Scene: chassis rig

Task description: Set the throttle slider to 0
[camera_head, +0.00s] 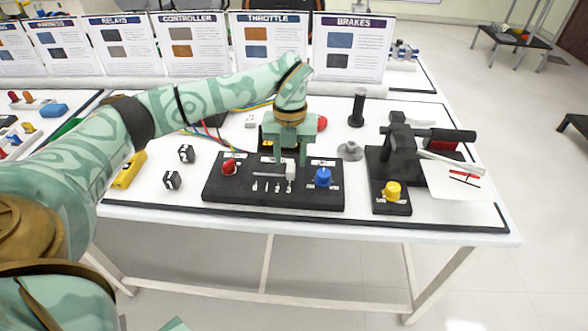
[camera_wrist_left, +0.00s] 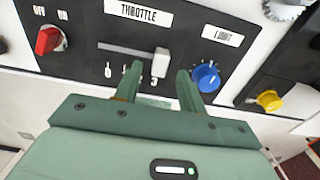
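The throttle slider has a white knob (camera_head: 291,171) at the right end of a slot in the black control panel (camera_head: 225,191). In the left wrist view the knob (camera_wrist_left: 160,64) stands at the right end of the grey slot (camera_wrist_left: 125,50). White marks lie below the slot, too small to read surely. My left gripper (camera_head: 291,158) is over the panel, pointing down at the slider. In the left wrist view its fingers (camera_wrist_left: 158,76) are apart, one on each side of the knob, with visible gaps. My right gripper is in neither view.
A red knob (camera_head: 229,168) is left of the slider and a blue knob (camera_head: 322,178) close on its right. A second black panel with a yellow knob (camera_head: 392,190) and dark levers stands farther right. Two small black blocks lie left of the panel. Signs line the back.

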